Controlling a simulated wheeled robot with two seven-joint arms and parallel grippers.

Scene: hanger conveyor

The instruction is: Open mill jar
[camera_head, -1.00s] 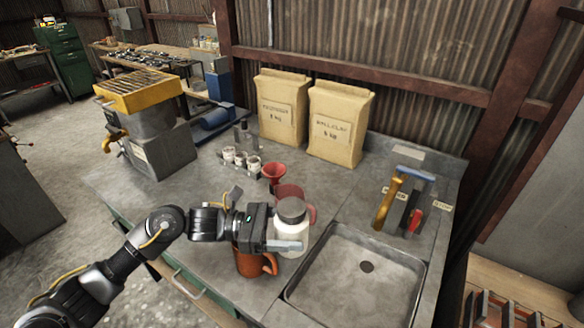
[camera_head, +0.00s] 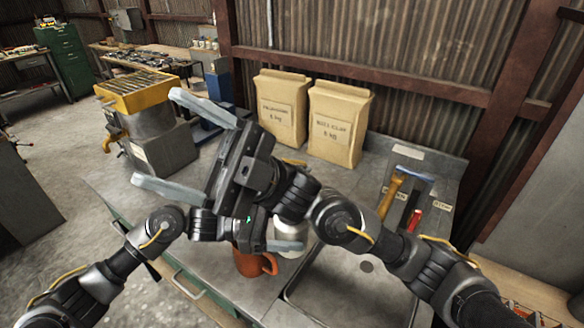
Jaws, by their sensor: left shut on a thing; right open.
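The white mill jar (camera_head: 290,230) stands on the bench beside the sink, mostly covered by my arms. Its dark lid is hidden behind my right arm. My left gripper (camera_head: 283,245) comes in from the left and is shut on the jar's body. My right gripper (camera_head: 153,137) reaches across from the right, above the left gripper. Its two pale fingers are spread wide and empty, pointing to the left, away from the jar.
A brown mug (camera_head: 250,264) stands just left of the jar. The sink (camera_head: 350,290) is to the right. Two paper bags (camera_head: 338,125) stand at the back wall. A yellow-topped machine (camera_head: 140,90) is at the left. Hand tools (camera_head: 392,195) lie at the right.

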